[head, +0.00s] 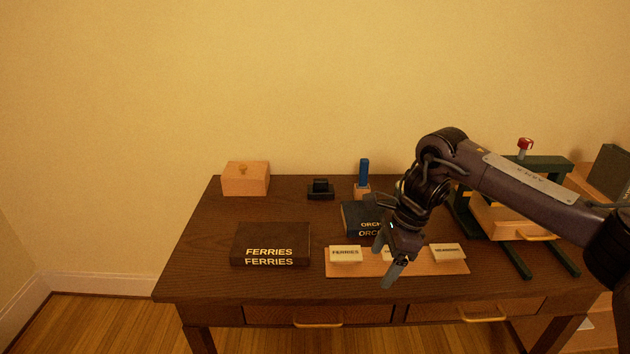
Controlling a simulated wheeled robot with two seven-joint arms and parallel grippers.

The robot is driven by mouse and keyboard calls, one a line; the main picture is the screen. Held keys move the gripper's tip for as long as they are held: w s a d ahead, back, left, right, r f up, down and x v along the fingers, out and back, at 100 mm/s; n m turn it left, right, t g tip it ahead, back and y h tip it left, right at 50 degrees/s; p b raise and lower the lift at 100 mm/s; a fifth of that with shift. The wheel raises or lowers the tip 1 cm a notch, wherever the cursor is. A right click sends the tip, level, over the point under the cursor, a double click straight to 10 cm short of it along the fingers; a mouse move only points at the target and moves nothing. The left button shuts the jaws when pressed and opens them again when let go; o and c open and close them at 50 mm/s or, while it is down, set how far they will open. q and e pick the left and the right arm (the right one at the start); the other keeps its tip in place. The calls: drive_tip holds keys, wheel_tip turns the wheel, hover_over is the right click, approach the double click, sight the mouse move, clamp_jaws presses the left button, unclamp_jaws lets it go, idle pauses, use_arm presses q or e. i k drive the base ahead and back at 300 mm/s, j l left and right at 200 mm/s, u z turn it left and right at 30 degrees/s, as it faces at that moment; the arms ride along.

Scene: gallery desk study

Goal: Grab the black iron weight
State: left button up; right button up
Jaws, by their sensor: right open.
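The black iron weight (320,189) looks like a small dark block with a raised top. It stands on the desk toward the back, between a wooden box and a blue upright object. My right gripper (383,262) is open, with its fingers pointing down over the front middle of the desk, near the label cards. It is to the right of the weight and nearer the front, apart from it. Nothing shows between its fingers. My left gripper is not in view.
A lidded wooden box (246,180), a blue object on a wooden base (364,174), a FERRIES book (271,242), and an ORCH-lettered book (357,219) stand on the desk (200,262). A card board (345,271) lies in front. A green frame (515,262) stands right.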

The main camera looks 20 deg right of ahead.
sight(320, 189)
drive_tip(key=i, duration=1.45)
